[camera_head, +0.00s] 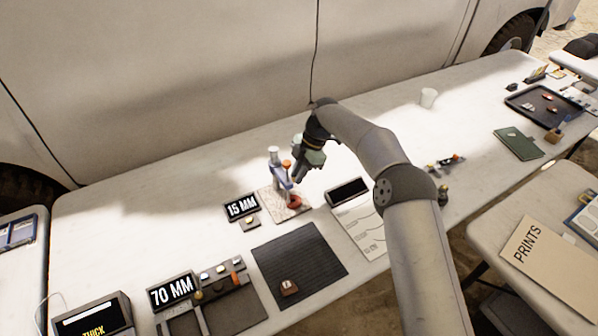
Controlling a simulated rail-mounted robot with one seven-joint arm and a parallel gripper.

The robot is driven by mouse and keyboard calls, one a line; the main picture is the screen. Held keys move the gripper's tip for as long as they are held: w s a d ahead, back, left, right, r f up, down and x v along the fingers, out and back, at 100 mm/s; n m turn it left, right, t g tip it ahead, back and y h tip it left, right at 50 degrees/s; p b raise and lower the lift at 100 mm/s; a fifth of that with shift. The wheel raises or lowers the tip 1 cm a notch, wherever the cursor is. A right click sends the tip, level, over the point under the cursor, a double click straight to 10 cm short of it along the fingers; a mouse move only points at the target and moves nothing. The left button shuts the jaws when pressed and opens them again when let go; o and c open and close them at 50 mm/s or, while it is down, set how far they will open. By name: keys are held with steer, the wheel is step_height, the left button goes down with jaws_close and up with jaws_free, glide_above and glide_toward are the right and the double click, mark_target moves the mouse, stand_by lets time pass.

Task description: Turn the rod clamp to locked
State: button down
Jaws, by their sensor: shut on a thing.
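The rod clamp appears to be part of a small upright stand (279,174) with a pale rod top, blue-grey body and orange knob (286,164). The stand is on a speckled square board (299,211), with a red round piece (294,201) at its foot. My gripper (299,172) reaches down at the right of the stand, by the orange knob. It is shut on part of the clamp; its fingers and the arm hide the exact contact. The clamp's locked or unlocked position is too small to tell.
A "15 MM" display (241,207) stands left of the board, and a "70 MM" display (172,291) farther front-left. A dark ribbed mat (300,262) lies in front.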

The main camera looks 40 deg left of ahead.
steer(key=c, duration=1.4)
jaws_free()
steer(key=shift+o, duration=0.2)
steer(key=shift+r, duration=0.1)
steer(key=p+v, duration=0.7)
steer(key=v, duration=1)
steer(key=shift+r+p, duration=0.2)
steer(key=shift+p, duration=0.1)
steer(key=shift+f, duration=0.1)
